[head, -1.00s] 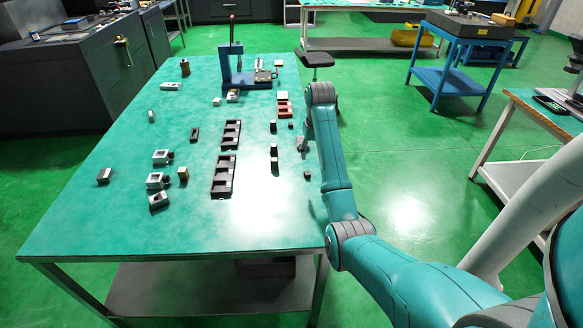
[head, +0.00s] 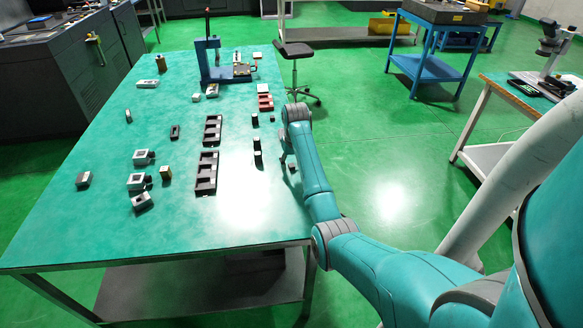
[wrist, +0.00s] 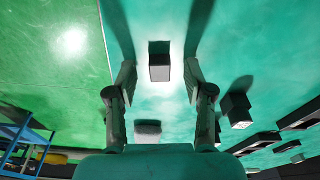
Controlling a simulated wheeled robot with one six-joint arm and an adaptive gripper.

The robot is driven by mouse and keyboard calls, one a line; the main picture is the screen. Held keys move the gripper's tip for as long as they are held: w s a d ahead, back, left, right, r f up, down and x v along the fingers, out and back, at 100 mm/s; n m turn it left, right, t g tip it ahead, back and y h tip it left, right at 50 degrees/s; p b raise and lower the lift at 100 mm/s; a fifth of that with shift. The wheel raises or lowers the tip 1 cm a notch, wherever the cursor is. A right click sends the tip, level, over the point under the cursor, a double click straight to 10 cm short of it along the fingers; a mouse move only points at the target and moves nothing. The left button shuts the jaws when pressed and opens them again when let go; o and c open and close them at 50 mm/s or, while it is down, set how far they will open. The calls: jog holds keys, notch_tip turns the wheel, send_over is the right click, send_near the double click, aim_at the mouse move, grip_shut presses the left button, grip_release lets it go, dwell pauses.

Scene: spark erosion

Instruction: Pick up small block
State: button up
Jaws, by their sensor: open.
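A small dark block (wrist: 159,68) with a pale grey face stands on the green table top, between and just beyond the fingertips of my gripper (wrist: 160,76) in the wrist view. My gripper is open, with one finger on each side of the block and a gap on both sides. In the head view my gripper (head: 286,157) hangs low over the table's right edge, partly hidden by my arm. A small dark block (head: 292,167) shows beside it there. Several other small dark blocks (head: 257,141) stand to its left.
Another block (wrist: 148,128) lies nearer my gripper's palm in the wrist view, and a dark block (wrist: 236,110) stands to the right. Black slotted trays (head: 207,172), grey vice-like parts (head: 138,181) and a blue press (head: 210,62) occupy the table (head: 90,225). Its front is clear.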

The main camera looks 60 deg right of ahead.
jog(key=shift+f, duration=0.15)
jog(key=c, duration=0.9)
